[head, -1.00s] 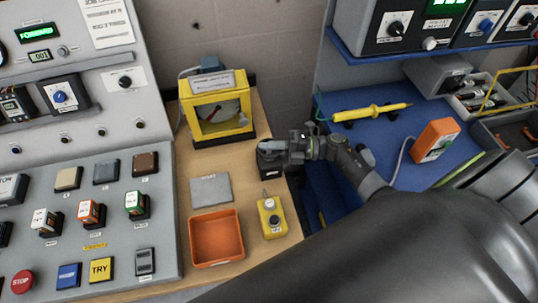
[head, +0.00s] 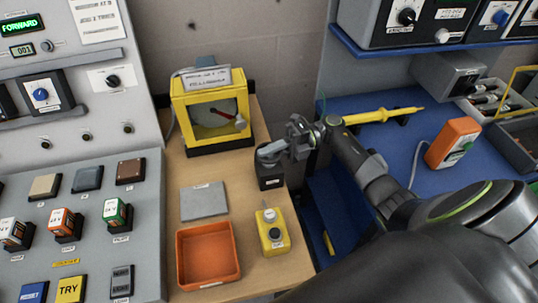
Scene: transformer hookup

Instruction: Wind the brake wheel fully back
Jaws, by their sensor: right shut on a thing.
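The brake wheel (head: 270,151) appears to be the small grey rotary piece on top of a dark box (head: 270,179), at the right edge of the wooden bench top. My right gripper (head: 284,148) reaches it from the right and is shut on it. The fingers cover part of the wheel, so its exact angle is hard to read. Behind it stands a yellow-framed gauge (head: 212,143) with a white dial and a red pointer (head: 222,112). My left gripper is not in view.
An orange tray (head: 208,287), a grey plate (head: 204,201) and a yellow push-button box (head: 272,232) lie in front on the bench. A sloped control console (head: 75,170) fills the left. A blue shelf (head: 400,145) at right holds a yellow probe (head: 383,115) and an orange meter (head: 452,142).

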